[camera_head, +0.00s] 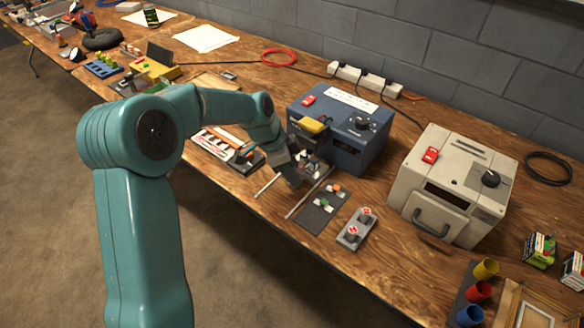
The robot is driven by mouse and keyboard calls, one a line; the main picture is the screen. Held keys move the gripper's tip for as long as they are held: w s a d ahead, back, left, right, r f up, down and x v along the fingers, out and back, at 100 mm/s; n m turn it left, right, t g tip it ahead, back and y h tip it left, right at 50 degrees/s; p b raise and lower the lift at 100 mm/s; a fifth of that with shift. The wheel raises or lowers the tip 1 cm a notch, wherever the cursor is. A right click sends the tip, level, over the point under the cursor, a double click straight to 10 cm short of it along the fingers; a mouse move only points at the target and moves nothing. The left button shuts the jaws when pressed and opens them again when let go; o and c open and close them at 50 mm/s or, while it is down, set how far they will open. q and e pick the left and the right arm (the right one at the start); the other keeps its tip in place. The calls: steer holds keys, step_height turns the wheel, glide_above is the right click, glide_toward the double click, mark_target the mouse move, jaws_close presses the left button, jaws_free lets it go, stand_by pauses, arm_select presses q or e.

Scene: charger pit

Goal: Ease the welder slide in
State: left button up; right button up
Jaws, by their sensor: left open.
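The welder (362,153) is a blue box with a white label, a red switch, a dark knob and a yellow-topped part at its front left. A low slide (318,183) sticks out from its front, with small parts near the box. Two thin pale rods, which look like rails, reach toward the table's front edge. My left gripper (304,170) is open over the slide, close to the welder's front. Its hand hides much of the slide, and I cannot tell whether its fingers touch it. My right gripper is out of view.
A beige box (450,187) with a handle stands right of the welder. A dark mat (313,218) with small pieces and a grey block with two red-topped buttons (356,229) lie in front. Colored cups (478,292) stand at lower right. A power strip (365,80) lies behind.

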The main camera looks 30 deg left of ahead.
arm_select(q)
steer(key=p+v, duration=0.2)
steer(key=v, duration=1.4)
steer(key=shift+r, duration=0.15)
